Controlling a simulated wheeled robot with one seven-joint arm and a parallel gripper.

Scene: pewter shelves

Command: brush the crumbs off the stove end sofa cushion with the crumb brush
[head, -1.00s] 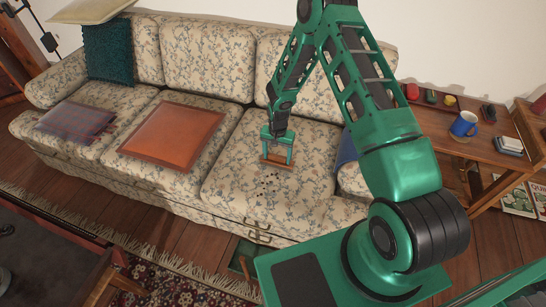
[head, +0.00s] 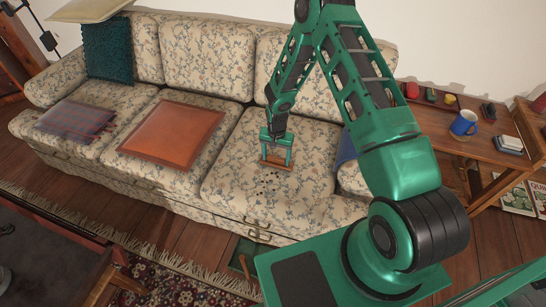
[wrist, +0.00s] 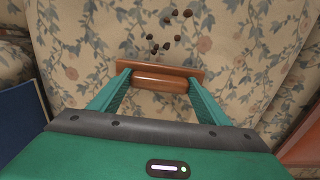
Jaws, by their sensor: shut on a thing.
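The crumbs (head: 268,184) are small dark bits scattered on the front half of the floral sofa cushion (head: 227,180) at the right end of the sofa. They also show in the wrist view (wrist: 168,34), just beyond the brush. My gripper (head: 276,153) is over the same cushion, behind the crumbs. It is shut on the crumb brush (wrist: 158,78), a brown wooden block held crosswise between the green fingers. The brush also shows in the head view (head: 278,162), low at the cushion. Its bristles are hidden, and I cannot tell whether it touches the fabric.
An orange cushion (head: 172,135) lies on the middle seat and a plaid one (head: 75,122) on the left seat. A teal pillow (head: 109,50) leans at the back left. A wooden side table (head: 470,150) with a blue mug (head: 464,124) stands right of the sofa.

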